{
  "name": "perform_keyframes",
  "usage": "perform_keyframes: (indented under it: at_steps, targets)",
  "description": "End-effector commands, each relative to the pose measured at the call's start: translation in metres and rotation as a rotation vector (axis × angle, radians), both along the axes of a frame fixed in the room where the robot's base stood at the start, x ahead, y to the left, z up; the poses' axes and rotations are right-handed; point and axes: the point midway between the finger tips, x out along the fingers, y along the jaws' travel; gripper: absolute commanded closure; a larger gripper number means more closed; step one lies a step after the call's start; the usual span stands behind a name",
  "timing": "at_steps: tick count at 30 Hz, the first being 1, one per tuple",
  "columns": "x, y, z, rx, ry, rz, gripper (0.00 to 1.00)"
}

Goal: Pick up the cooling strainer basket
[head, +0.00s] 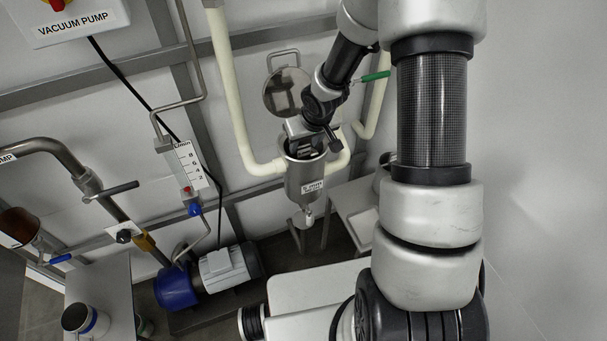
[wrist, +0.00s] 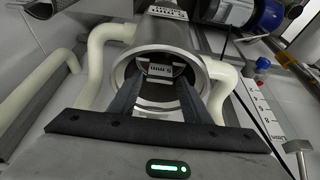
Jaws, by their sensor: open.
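The cooling strainer housing (head: 298,180) is a steel cylinder with a label, open at the top, and its round lid (head: 283,100) stands raised behind it. My gripper (head: 304,150) points down into the mouth of the housing. In the wrist view my gripper (wrist: 160,88) is open, with its two dark fingers reaching into the housing (wrist: 170,38). The strainer basket (wrist: 160,72) sits inside, with a small labelled part showing between the fingertips. Most of the basket is hidden by the housing and fingers. I cannot tell whether the fingers touch it.
Cream pipes (head: 235,100) run to both sides of the housing. A flow meter (head: 187,165) and a blue and grey pump (head: 225,268) stand to the left. A grey bench (head: 355,205) is at the right. A cup (head: 78,318) stands at lower left.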

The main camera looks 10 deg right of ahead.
Motion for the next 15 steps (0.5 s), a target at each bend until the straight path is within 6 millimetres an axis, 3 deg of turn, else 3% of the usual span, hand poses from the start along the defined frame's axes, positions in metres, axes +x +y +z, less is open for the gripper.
perform_keyframes:
  at_steps: [6,14,15]
  targets:
    - [0.011,0.002,-0.025,0.000,0.000,0.001,0.56]
    - [0.011,0.002,-0.026,-0.001,0.000,0.000,0.56]
    - [0.011,0.002,-0.026,-0.001,0.000,0.000,0.63]
